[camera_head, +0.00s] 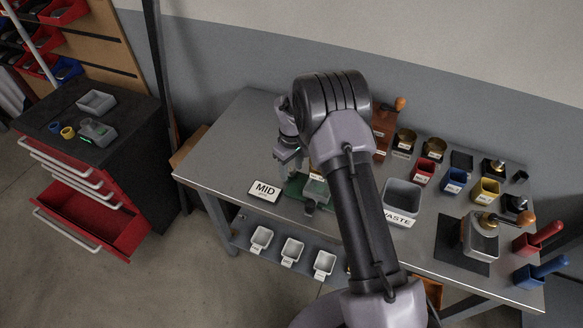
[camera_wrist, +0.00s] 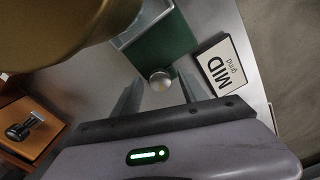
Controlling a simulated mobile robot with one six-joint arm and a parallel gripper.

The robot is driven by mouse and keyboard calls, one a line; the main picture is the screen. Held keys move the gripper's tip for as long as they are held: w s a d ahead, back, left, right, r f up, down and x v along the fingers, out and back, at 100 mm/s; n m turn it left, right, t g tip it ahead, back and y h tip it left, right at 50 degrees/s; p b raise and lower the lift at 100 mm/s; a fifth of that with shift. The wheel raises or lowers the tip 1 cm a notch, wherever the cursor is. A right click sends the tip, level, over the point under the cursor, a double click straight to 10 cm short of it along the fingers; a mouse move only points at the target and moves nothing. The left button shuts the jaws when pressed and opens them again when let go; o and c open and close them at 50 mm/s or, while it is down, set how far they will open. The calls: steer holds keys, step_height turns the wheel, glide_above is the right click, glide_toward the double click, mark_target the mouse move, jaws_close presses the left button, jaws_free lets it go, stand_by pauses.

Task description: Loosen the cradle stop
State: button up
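A green base (camera_wrist: 165,47) with a grey metal tray (camera_wrist: 147,22) on it shows at the top of the wrist view. A round silver knob (camera_wrist: 160,80) sits at the base's near edge; it may be the cradle stop, but I cannot be sure. My gripper (camera_wrist: 157,88) is open, with one finger on each side of the knob. I cannot tell whether either finger touches it. In the head view the green base (camera_head: 296,187) stands near the table's front edge, partly hidden by my arm. A large brass shape (camera_wrist: 60,30) fills the wrist view's upper left.
A MID sign (camera_head: 265,190) stands left of the green base. A grey WASTE bin (camera_head: 402,193) is right of my arm, with several small coloured bins beyond. Small white trays (camera_head: 261,238) sit on the lower shelf. The table's left end is clear.

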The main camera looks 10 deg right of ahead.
mark_target(291, 170)
step_height(291, 170, up, 18)
steer(key=p, duration=0.4)
steer(key=shift+f, duration=0.25)
